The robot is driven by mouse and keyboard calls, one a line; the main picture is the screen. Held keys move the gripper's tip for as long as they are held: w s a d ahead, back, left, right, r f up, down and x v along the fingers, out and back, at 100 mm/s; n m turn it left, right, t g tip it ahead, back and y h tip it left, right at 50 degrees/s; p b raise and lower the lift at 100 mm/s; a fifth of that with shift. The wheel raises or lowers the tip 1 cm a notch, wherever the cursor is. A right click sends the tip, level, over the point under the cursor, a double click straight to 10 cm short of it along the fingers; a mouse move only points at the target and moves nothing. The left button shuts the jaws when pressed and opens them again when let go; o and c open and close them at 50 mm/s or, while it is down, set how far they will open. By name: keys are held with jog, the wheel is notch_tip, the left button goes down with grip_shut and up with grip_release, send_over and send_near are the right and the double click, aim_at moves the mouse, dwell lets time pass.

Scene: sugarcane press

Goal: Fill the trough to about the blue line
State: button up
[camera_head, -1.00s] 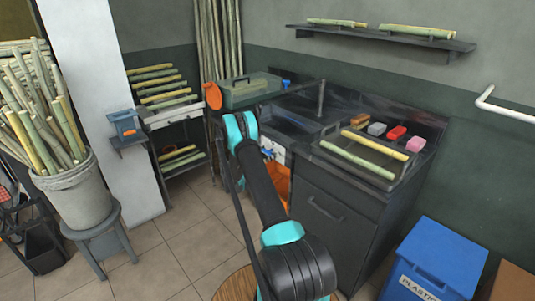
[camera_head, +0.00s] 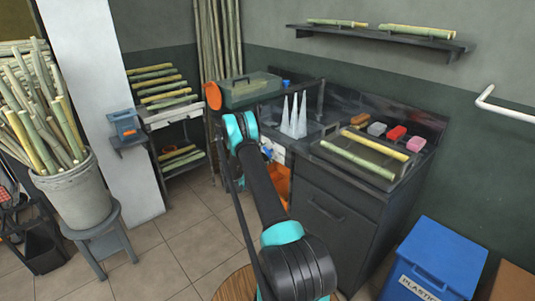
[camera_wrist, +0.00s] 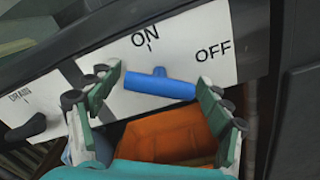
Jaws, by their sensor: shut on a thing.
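The dark trough (camera_head: 313,128) is set into the counter against the back wall. Pale cone-shaped water jets (camera_head: 293,118) stand over it in the head view. The water level and the blue line cannot be made out. In the wrist view my gripper (camera_wrist: 159,80) has one finger at each end of the blue valve handle (camera_wrist: 160,86) and is shut on it. The handle lies crosswise, its short stub towards the ON mark on the white panel (camera_wrist: 190,45). OFF is to the right. A dark drain knob (camera_wrist: 27,128) is at the left.
An orange container (camera_wrist: 170,135) sits below the panel. Cane pieces and several small blocks lie on the counter at right. A blue plastics bin (camera_head: 437,262) stands at lower right.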

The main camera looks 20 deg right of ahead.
jog(key=m, duration=0.5)
jog(key=shift+m, duration=0.3)
jog(key=shift+s, duration=0.1)
dwell(0.3)
jog(key=o, duration=1.2)
jog(key=shift+c, duration=0.2)
jog(key=v, duration=1.2)
